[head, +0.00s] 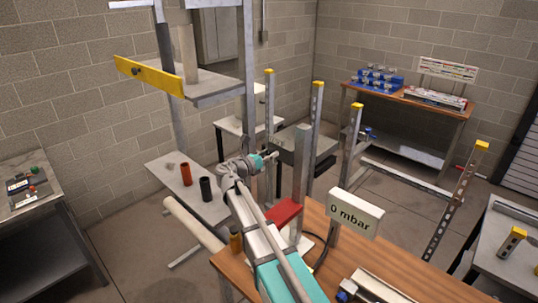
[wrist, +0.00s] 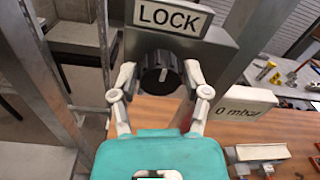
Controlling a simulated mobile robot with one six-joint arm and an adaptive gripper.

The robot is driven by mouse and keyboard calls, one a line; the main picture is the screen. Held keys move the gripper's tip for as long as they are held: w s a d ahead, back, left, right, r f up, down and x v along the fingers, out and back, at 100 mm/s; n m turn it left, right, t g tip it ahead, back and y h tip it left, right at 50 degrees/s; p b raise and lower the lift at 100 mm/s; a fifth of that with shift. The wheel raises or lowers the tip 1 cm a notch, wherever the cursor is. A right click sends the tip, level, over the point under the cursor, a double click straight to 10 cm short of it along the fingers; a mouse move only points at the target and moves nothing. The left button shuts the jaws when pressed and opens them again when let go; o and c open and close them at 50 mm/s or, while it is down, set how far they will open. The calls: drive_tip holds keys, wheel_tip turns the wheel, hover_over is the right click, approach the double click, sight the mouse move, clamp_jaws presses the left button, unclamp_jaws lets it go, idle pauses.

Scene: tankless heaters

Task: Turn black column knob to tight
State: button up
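The black column knob (wrist: 160,73) sits on a grey block on a metal column, under a white "LOCK" plate (wrist: 171,18). A pale mark shows on its face. My gripper (wrist: 159,77) has its two fingers apart, one on each side of the knob. A gap shows between the left fingertip and the knob; the right fingertip is closer, and I cannot tell whether it touches. In the head view my gripper (head: 268,158) is at the column, and I cannot make out the knob there.
A "0 mbar" display (head: 354,213) stands over the wooden table (head: 385,258); it also shows in the wrist view (wrist: 240,112). Upright posts with yellow caps stand around the column. A red cup (head: 186,174) and a black cup (head: 206,188) stand on a grey shelf to the left.

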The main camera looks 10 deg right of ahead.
drive_tip(key=c, duration=0.6)
drive_tip(key=shift+c, duration=0.2)
drive_tip(key=shift+m, duration=0.4)
drive_tip(key=m, duration=1)
drive_tip(key=shift+s+d+y+p, duration=0.1)
drive_tip(key=shift+y+p, duration=0.2)
drive_tip(key=shift+p, duration=0.05)
drive_tip(key=m, duration=1)
drive_tip(key=shift+s+f+y, duration=0.1)
drive_tip(key=shift+y, duration=0.2)
drive_tip(key=shift+m, duration=0.3)
